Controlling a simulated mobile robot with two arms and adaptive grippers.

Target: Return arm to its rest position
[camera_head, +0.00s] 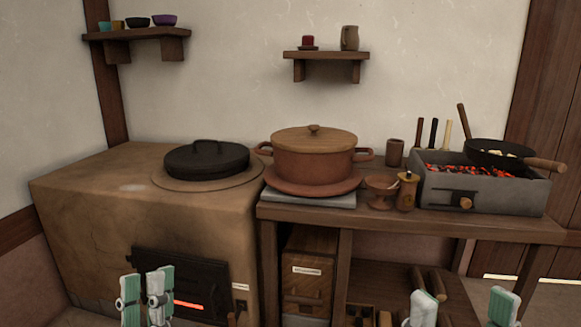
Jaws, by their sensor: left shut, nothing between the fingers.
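My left gripper (146,292) shows at the bottom left, its pale green finger pads close together with nothing between them. It is in front of the dark stove door (185,275). My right gripper (463,306) is at the bottom right edge, its two fingers wide apart and no object visible between them. It is below the front edge of the wooden counter (480,228). Most of both arms is out of view.
A clay stove (90,205) with a black lidded pan (207,160) stands left. A lidded clay pot (312,165), a small footed bowl (381,190) and a grey charcoal grill (490,195) with a frying pan (490,153) stand on the counter. Two wall shelves hang above.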

